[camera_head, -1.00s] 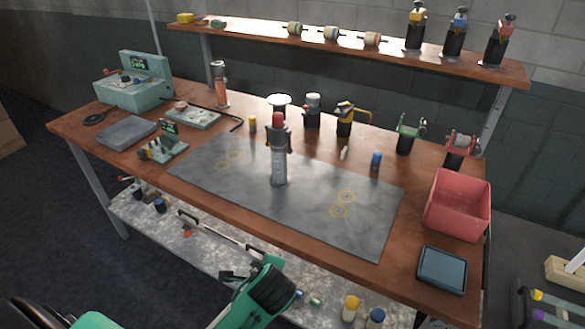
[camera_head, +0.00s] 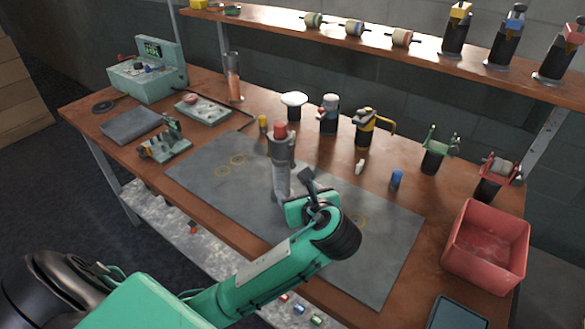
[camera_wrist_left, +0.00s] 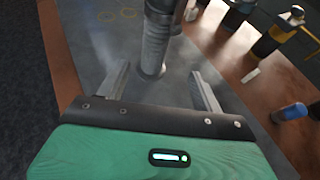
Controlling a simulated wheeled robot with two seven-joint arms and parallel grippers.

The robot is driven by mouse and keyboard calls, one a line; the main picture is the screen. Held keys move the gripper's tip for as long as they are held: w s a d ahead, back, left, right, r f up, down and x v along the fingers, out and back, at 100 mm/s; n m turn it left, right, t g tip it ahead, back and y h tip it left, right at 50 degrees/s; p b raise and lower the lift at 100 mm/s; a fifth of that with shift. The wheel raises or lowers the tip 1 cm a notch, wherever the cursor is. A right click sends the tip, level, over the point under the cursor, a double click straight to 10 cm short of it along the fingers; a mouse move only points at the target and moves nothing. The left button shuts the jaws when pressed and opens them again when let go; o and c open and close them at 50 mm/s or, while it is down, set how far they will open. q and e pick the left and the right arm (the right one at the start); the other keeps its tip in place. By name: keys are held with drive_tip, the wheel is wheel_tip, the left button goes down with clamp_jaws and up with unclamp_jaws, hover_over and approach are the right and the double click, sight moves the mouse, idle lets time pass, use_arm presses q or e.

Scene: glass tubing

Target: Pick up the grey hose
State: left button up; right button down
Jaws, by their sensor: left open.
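A grey, ribbed, upright tube that looks like the grey hose (camera_head: 280,178) stands on the dark mat (camera_head: 380,250), with a red cap on top. In the left wrist view the lower part of the grey hose (camera_wrist_left: 155,45) shows ahead of the jaws, with its foot on the mat. My left gripper (camera_head: 303,186) is beside the hose, at its right in the head view. Its fingers are spread wide, and the left wrist view shows the empty gap of the left gripper (camera_wrist_left: 160,86) facing the hose. I cannot tell whether they touch. My right gripper is not seen.
A red bin (camera_head: 487,245) stands at the right end of the workbench. Tools and a white-topped container (camera_head: 294,104) stand behind the mat. A small white piece (camera_head: 360,167) and a blue cap (camera_head: 396,179) are to the right. A green device (camera_head: 148,70) stands at back left.

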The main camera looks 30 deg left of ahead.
sight(286, 179)
use_arm(q)
drive_tip(key=x, duration=0.4)
drive_tip(key=shift+w+a+r, duration=0.15)
drive_tip(key=shift+a, duration=0.35)
drive_tip(key=x, duration=0.2)
drive_tip(key=shift+w+a, duration=0.2)
drive_tip(key=shift+w, duration=0.05)
drive_tip(key=shift+w+a+f, duration=0.2)
drive_tip(key=shift+a+f, duration=0.1)
drive_tip(key=shift+a, duration=0.05)
drive_tip(key=x, duration=0.4)
drive_tip(key=shift+a+f, duration=0.15)
drive_tip(key=shift+a, duration=0.15)
drive_tip(key=shift+w+a+f, duration=0.1)
drive_tip(key=shift+w+a, duration=0.05)
drive_tip(key=shift+a, duration=0.05)
drive_tip(key=c, duration=1.2)
drive_tip(key=shift+c, duration=0.5)
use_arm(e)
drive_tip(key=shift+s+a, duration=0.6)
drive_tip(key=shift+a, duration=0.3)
